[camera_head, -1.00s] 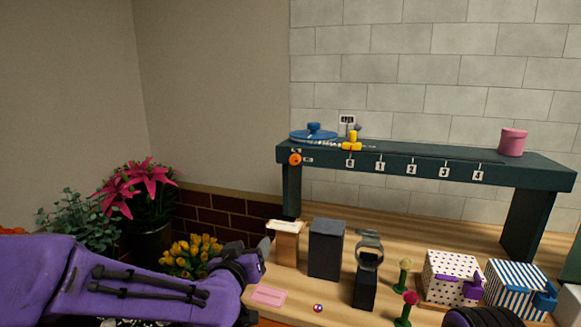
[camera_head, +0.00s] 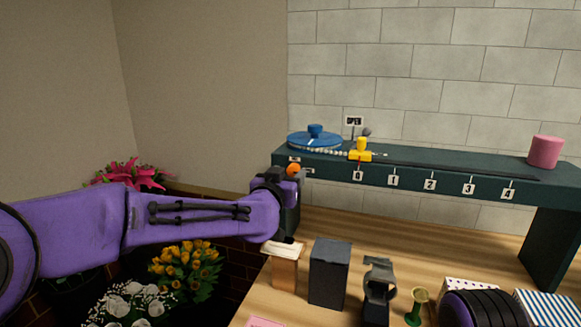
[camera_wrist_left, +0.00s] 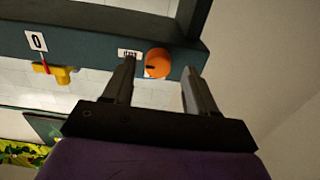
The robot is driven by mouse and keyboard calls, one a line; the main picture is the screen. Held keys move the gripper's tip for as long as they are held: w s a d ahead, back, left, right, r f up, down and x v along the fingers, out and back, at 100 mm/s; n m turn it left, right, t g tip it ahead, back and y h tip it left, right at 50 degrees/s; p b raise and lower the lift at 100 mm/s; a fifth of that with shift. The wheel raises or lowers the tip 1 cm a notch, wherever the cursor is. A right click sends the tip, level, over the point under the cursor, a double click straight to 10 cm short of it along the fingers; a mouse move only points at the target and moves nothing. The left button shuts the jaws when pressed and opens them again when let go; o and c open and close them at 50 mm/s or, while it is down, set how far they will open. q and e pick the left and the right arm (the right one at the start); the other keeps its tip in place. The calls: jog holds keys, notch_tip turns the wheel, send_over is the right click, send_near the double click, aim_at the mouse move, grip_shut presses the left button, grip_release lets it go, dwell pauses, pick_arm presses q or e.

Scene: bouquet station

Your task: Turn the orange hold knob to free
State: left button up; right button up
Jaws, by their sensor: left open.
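The orange hold knob (camera_head: 294,169) is on the front face of the dark green raised shelf, at its left end. It also shows as a round orange disc with a dark slot mark in the left wrist view (camera_wrist_left: 158,62), with a small white label beside it. My left gripper (camera_head: 288,178) is at the shelf's left end, just in front of the knob, partly covering it in the head view. In the wrist view its open fingers (camera_wrist_left: 160,76) stand on either side of the knob, with gaps between; contact cannot be told.
The shelf (camera_head: 440,176) carries a blue disc (camera_head: 315,140), a yellow slider (camera_head: 361,150) and a pink cylinder (camera_head: 545,152). Below stand a dark box (camera_head: 329,273), a wooden block (camera_head: 285,270) and a black stand (camera_head: 378,292). Flowers are at left.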

pick_arm(q)
jog(key=shift+w+d+r, duration=0.1)
jog(key=shift+w+d, duration=0.15)
jog(key=shift+w, duration=0.3)
jog(key=shift+d, duration=0.1)
jog(key=shift+s, duration=0.1)
jog(key=c, duration=1)
jog(key=shift+c, duration=0.2)
